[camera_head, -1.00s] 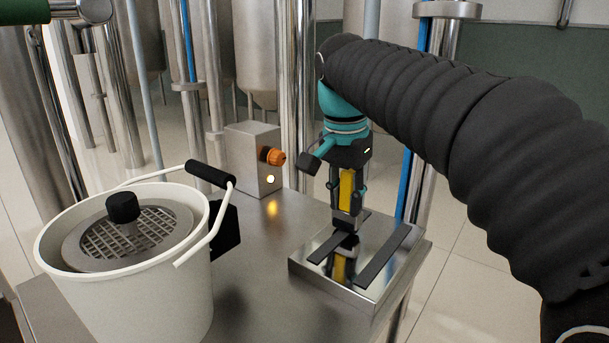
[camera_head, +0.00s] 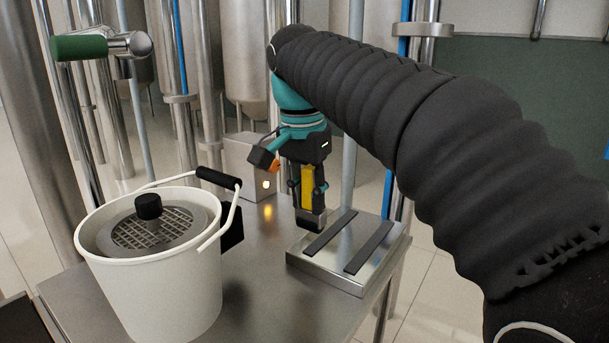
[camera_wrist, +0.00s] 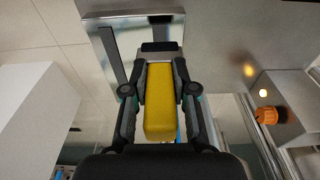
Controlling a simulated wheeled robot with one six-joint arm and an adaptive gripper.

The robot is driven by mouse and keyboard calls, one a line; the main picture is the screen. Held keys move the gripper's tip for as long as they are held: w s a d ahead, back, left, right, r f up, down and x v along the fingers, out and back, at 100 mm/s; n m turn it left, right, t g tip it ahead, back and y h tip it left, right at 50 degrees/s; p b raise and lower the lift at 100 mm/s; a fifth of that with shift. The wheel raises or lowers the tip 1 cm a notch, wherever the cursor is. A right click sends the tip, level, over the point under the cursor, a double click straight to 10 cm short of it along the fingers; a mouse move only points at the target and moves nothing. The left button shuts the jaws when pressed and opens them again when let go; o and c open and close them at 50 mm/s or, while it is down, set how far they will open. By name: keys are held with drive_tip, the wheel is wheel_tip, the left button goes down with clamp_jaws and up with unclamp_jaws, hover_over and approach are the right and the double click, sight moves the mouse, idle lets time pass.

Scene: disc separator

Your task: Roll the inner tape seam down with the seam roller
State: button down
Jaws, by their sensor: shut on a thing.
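My gripper (camera_head: 308,188) is shut on the seam roller, whose yellow handle (camera_head: 308,186) points down between the fingers. The handle also shows in the wrist view (camera_wrist: 165,105), with the roller's dark end (camera_wrist: 160,48) beyond it. In the head view the roller's end is at the rear left edge of a shiny metal plate (camera_head: 345,281), beside the left dark tape strip (camera_head: 330,234). Contact there cannot be told. A second dark strip (camera_head: 369,248) lies parallel, to the right. Which strip is the inner seam is not marked.
A white bucket (camera_head: 160,290) with a round grate (camera_head: 150,231) stands left on the metal table (camera_head: 255,300). A metal box (camera_head: 245,165) with an orange knob (camera_wrist: 265,116) and a lit lamp (camera_head: 266,184) stands behind. A pipe with a green handle (camera_head: 80,46) is at upper left.

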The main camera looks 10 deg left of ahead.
sight(309, 168)
wheel_tip(309, 168, up, 4)
drive_tip(key=shift+f, duration=0.2)
idle(0.5)
